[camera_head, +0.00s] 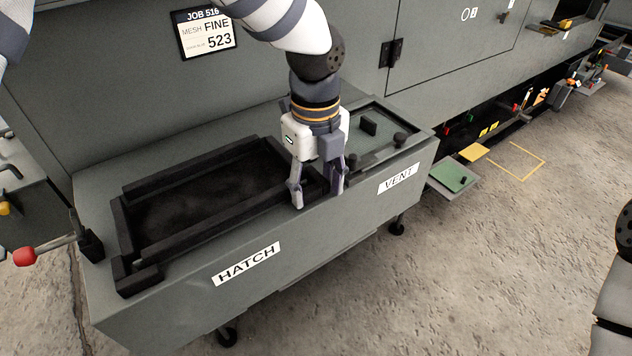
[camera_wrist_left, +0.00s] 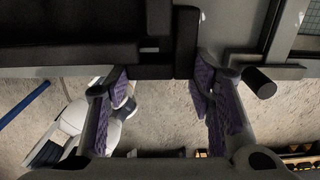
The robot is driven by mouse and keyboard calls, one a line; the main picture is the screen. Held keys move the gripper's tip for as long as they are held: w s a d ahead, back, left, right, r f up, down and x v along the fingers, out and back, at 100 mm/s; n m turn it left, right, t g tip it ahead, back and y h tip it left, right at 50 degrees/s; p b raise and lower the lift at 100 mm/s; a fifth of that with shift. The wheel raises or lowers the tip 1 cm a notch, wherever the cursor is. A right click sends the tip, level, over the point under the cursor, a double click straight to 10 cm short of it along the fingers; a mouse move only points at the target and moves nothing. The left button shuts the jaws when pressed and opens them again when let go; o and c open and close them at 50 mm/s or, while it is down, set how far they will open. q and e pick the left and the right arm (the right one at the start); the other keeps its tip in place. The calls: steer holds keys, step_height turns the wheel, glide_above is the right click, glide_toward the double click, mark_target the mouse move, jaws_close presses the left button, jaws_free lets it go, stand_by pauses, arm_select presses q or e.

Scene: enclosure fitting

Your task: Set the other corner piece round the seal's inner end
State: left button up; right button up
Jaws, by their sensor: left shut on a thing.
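The hatch opening (camera_head: 205,190) in the grey cabinet top is framed by black seal strips; the front strip (camera_head: 220,222) runs along its near edge. A black corner piece (camera_head: 137,280) sits at the near left corner. My left gripper (camera_head: 318,195) points down at the near right corner, its fingers apart on either side of a dark piece, and is shut on it. In the left wrist view this black corner piece (camera_wrist_left: 168,71) shows between the purple-padded fingers (camera_wrist_left: 160,95). The fingers partly hide it, and I cannot tell whether it is fully seated.
The vent cover (camera_head: 375,143) with black knobs lies just right of my left gripper. A red-tipped lever (camera_head: 25,256) sticks out at the left. A green-topped tray (camera_head: 453,176) stands beyond the cabinet's right end. Concrete floor in front is clear.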

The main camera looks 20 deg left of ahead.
mark_target(315, 189)
arm_select(q)
steer(key=shift+f, duration=0.15)
steer(key=o, duration=1)
step_height(315, 189, up, 12)
steer(key=shift+r+p, duration=0.15)
steer(key=shift+p, duration=0.15)
